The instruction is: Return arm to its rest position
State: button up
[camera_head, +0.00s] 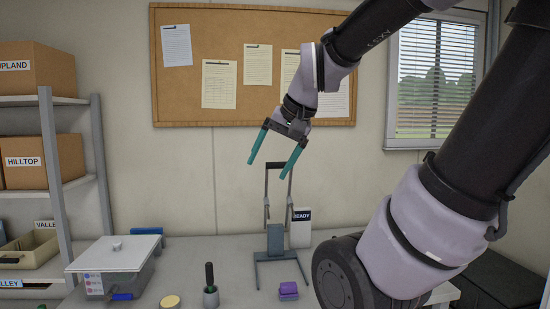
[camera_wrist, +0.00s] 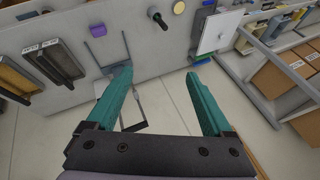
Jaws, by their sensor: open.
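In the wrist view my gripper (camera_wrist: 160,83) is also open and empty. My arm reaches in from the upper right. Behind and below the fingers stands a grey frame-like device (camera_head: 275,240) on the bench, next to a white box marked READY (camera_head: 301,232). In the head view the gripper is apart from the device.
The bench (camera_head: 215,255) holds a lidded grey box (camera_head: 112,258), a cup with a dark-handled tool (camera_head: 210,290), a yellow disc (camera_head: 169,301) and a purple block (camera_head: 288,290). A shelf (camera_head: 48,140) with boxes stands left. Air around the gripper looks free.

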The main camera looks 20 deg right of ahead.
jog(key=s, duration=0.1)
jog(key=s+r+n+t, duration=0.1)
jog(key=s, duration=0.1)
jog(key=shift+r+n+h, duration=0.2)
jog(key=shift+n+h, duration=0.1)
dwell(1.1)
